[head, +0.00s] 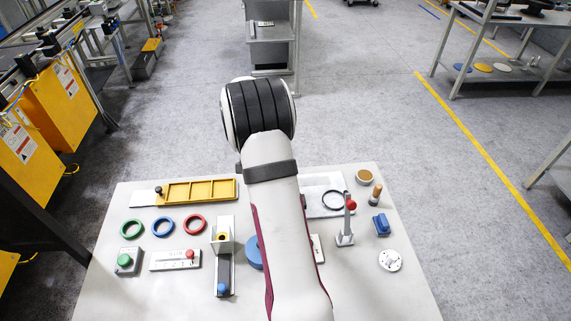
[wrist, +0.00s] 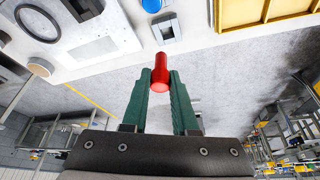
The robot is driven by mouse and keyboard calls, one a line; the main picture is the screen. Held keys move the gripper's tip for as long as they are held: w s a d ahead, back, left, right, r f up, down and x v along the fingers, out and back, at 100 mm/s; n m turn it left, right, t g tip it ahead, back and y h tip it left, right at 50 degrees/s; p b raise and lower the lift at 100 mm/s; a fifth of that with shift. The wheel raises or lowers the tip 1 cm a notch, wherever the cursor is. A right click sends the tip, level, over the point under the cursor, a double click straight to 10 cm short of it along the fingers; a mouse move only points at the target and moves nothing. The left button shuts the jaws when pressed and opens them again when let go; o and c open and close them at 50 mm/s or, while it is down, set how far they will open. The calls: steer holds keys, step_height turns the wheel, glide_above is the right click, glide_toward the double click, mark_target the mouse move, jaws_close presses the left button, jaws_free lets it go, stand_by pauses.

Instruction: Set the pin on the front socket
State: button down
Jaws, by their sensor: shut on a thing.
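A red pin (wrist: 160,75) is held between the two green fingers of my gripper (wrist: 160,84) in the wrist view. Its rounded end faces the camera, and it reaches past the fingertips toward the table edge. A grey block with a dark square opening (wrist: 167,29) lies just beyond the pin in that view, apart from it as far as I can see. I cannot tell which fixture is the front socket. In the head view my arm hides the gripper, the pin and the middle of the table.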

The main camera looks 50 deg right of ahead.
steer(key=f, duration=0.5)
steer(key=shift+w+a, duration=0.1)
steer(key=shift+w, duration=0.3)
steer(key=shift+f, duration=0.55)
steer(key=shift+f, duration=0.55)
stand_by(0.3)
steer(key=c, duration=1)
jaws_free()
steer(key=shift+r, duration=0.1)
steer(key=v, duration=1)
steer(key=shift+s+a+r, duration=0.1)
steer(key=shift+a+r, duration=0.05)
steer(key=shift+r, duration=0.2)
